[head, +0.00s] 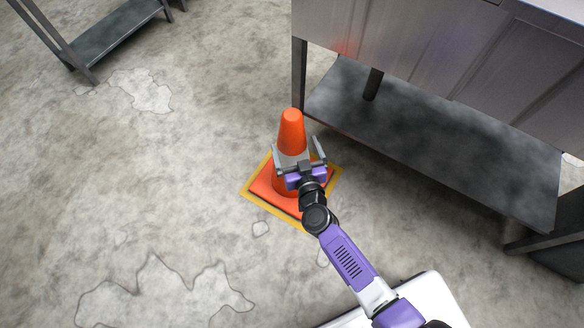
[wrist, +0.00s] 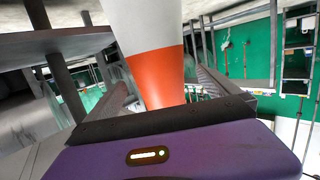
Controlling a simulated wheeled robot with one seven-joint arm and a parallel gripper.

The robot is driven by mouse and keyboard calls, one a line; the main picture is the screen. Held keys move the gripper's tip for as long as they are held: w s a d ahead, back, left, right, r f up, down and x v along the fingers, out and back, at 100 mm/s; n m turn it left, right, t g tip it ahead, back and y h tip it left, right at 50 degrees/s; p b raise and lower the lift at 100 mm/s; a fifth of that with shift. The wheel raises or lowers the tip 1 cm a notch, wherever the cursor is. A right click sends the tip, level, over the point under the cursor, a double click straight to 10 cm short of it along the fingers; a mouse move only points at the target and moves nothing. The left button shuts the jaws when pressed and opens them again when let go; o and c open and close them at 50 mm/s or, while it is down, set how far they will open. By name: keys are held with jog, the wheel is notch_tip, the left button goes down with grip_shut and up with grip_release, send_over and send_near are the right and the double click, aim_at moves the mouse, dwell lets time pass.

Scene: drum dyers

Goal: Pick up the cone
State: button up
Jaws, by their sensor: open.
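The cone (head: 291,128) is orange with a pale band and a square orange base. It stands upright on the floor, inside a yellow square outline (head: 256,205). My gripper (head: 296,144) is at the cone's pale band, with one finger on each side. The jaws are open. In the wrist view the cone (wrist: 158,75) rises between the two spread fingers, with the pale band above and orange below. Gaps show beside the cone there. My gripper and wrist hide part of the cone's lower body and base in the head view.
A metal table (head: 420,60) with a dark lower shelf (head: 430,140) stands close behind and right of the cone. Another metal shelf unit (head: 110,35) is at the far upper left. The stained concrete floor (head: 130,200) is clear to the left.

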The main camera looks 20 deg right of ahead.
jog(key=b+x, duration=0.2)
jog(key=x, duration=0.3)
jog(key=shift+f, duration=0.15)
jog(key=c, duration=1.8)
jog(key=shift+c, duration=1.3)
jog(key=shift+r, duration=0.3)
